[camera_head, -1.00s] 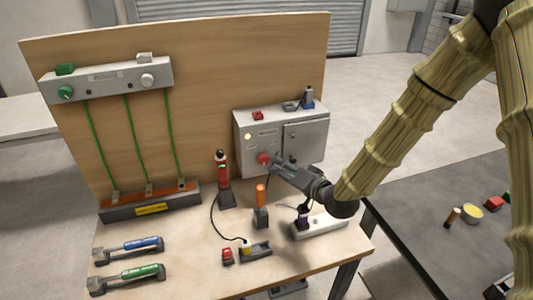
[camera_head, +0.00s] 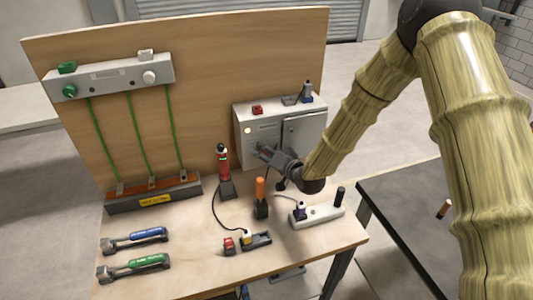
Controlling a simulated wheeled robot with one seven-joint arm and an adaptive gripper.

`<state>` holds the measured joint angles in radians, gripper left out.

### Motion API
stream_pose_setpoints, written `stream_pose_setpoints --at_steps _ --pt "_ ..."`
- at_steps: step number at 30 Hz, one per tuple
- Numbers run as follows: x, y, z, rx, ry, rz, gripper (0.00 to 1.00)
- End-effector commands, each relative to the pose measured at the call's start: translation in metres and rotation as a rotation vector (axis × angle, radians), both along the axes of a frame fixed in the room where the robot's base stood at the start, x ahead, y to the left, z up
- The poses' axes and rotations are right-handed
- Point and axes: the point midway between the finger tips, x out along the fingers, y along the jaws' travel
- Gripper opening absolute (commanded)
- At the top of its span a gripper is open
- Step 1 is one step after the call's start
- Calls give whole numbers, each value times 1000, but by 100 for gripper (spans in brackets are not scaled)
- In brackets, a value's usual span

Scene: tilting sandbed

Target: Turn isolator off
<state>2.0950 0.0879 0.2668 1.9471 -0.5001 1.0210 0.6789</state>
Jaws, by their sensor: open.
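The isolator is a grey box (camera_head: 303,133) on the wooden backboard, with a lit pale lamp (camera_head: 248,130) on its left part. Its red rotary knob is not visible; my gripper covers the place on the box front where it was seen before. My gripper (camera_head: 261,153) is open, with its fingers right at the lower left of the box front. I cannot tell whether the fingers touch or surround the knob, or which way the knob points.
A red and black upright tool (camera_head: 223,165) stands just left of my gripper. An orange-handled tool (camera_head: 261,190) and a white socket strip (camera_head: 318,214) are below it. Two torque wrenches (camera_head: 135,240) lie at the bench's left. A grey panel (camera_head: 110,80) with green cables hangs upper left.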

Motion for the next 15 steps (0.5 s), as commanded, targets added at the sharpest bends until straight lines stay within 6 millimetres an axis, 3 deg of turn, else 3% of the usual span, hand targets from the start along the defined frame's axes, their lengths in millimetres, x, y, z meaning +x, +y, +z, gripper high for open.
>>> stream_pose_setpoints --at_steps 5,13,15 --pt "0 0 0 0 0 0 57" --pt "0 0 0 0 0 0 12" --pt "0 0 0 0 0 0 12"
